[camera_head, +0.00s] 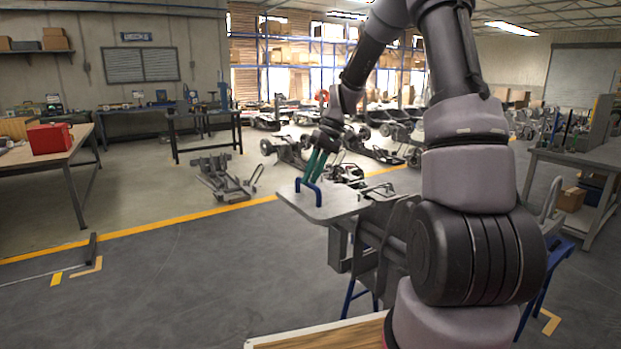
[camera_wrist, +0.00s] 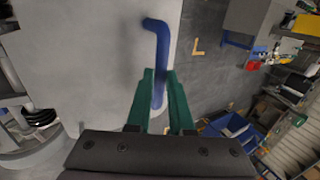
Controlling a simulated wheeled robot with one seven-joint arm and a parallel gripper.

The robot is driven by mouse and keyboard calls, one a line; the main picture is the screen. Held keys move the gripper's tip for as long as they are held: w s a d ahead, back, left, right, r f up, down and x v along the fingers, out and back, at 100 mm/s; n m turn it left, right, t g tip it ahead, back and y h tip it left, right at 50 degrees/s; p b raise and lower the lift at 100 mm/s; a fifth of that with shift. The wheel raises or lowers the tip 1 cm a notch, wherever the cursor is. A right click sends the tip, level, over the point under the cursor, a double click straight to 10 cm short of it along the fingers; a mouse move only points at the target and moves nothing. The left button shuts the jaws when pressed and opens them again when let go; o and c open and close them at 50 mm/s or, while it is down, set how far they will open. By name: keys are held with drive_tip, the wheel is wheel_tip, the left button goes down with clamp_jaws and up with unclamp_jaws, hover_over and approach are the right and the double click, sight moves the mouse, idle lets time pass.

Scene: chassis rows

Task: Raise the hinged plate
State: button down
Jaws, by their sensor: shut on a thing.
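The hinged plate is a flat light-grey panel (camera_head: 335,207) lying close to level on a grey frame, in the middle of the head view. A blue bar handle (camera_head: 309,188) stands up from its near-left end. My gripper (camera_head: 312,179) reaches down from above with green fingers and is shut on the handle. In the wrist view the plate (camera_wrist: 95,60) fills the left half. The blue handle (camera_wrist: 157,40) runs between the two green fingertips (camera_wrist: 160,76). The hinge is not clearly visible, and my arm hides part of the frame.
The frame (camera_head: 365,245) under the plate stands on blue legs. Floor to the left is open, crossed by a yellow line. A workbench with a red box (camera_head: 50,138) stands far left. Several chassis lie behind, and a grey bench (camera_head: 585,155) stands at right.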

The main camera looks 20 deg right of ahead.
drive_tip(key=shift+w+d, duration=0.1)
drive_tip(key=shift+d, duration=0.15)
drive_tip(key=c, duration=0.8)
unclamp_jaws()
drive_tip(key=v, duration=1)
drive_tip(key=shift+r, duration=0.4)
drive_tip(key=shift+d, duration=0.1)
